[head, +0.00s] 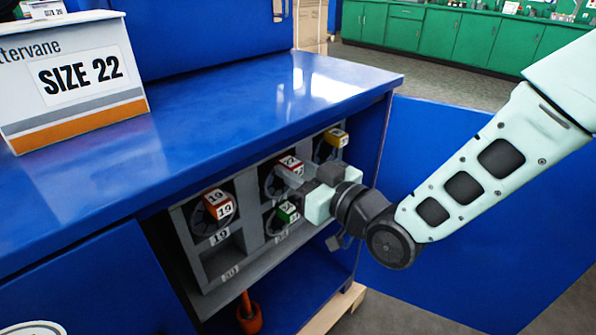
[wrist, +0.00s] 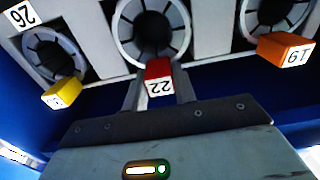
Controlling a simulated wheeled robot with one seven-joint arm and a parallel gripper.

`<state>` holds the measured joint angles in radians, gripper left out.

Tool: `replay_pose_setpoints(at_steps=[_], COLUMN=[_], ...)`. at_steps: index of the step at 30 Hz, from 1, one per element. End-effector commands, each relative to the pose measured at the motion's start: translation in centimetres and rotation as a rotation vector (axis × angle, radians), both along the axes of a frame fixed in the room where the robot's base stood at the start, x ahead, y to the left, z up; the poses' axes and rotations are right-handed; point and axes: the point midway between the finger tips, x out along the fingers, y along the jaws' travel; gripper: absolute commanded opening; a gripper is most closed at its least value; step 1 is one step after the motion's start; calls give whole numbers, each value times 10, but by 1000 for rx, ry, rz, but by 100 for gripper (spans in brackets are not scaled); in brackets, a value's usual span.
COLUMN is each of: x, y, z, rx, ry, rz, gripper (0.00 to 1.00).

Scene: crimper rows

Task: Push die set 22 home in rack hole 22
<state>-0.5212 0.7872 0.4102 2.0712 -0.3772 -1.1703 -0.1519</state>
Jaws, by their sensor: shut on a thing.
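Die set 22 (wrist: 157,70) is a red block with a white end face marked 22. It also shows in the head view (head: 290,162), at the upper middle of the grey rack (head: 247,205). My gripper (wrist: 159,88) is shut on it, one finger on each side. In the wrist view the die set stands in front of a round dark hole with a pale ring (wrist: 152,30); how deep it sits cannot be told. That hole's own number label is not readable. In the head view my gripper (head: 300,184) reaches in from the right and partly covers the hole.
An orange die set 19 (head: 218,204) sits left, a green one (head: 287,212) below, and a yellow one (head: 336,137) at upper right. The rack is recessed under a blue bench top (head: 215,120). A SIZE 22 box (head: 75,85) stands on top. An orange-handled thing (head: 249,316) is below.

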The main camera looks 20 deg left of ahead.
Motion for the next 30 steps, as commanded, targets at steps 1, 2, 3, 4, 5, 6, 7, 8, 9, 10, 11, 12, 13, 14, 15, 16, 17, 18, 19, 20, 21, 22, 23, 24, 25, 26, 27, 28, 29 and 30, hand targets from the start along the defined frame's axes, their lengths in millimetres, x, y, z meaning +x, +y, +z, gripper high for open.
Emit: replay_pose_setpoints(at_steps=[1,2,3,4,5,6,7,8,9,10,11,12,13,14,15,16,17,18,19,20,21,22,23,24,25,26,27,28,29,30], x=[1,1,1,1,2,2,2,2,3,3,3,3,4,4,4,4,4,4,4,4,4,4,4,4,3,3,3,3,3,3], y=[2,3,4,4,5,5,6,6,7,8,8,9,9,10,10,11,10,10,10,10,10,10,10,10,8,8,8,8,8,8], z=[5,5,5,5,5,5,5,5,5,5,5,5,5,5,5,5,5,5,4,4,3,3,3,2,-3,-3,-3,-2,-2,-2], rx=[11,11,10,10,10,10,10,10,10,10,10,10,10,11,11,10,10,8,8,7,6,6,5,4,-7,-7,-6,-5,-5,-4], ry=[-7,-7,-6,-6,-6,-6,-6,-6,-6,-6,-6,-6,-6,-7,-7,-6,-6,-6,-5,-4,-4,-4,-3,-3,5,5,5,4,3,3], rz=[1,1,1,0,0,0,0,0,0,0,0,0,0,0,0,0,0,0,0,0,0,0,0,0,0,0,0,0,0,0], gripper=[0,0,0,0,0,0,0,0,0,0,0,0,0,0,0,30,38,49,53,53,53,53,53,53,53,53,53,53,53,53])
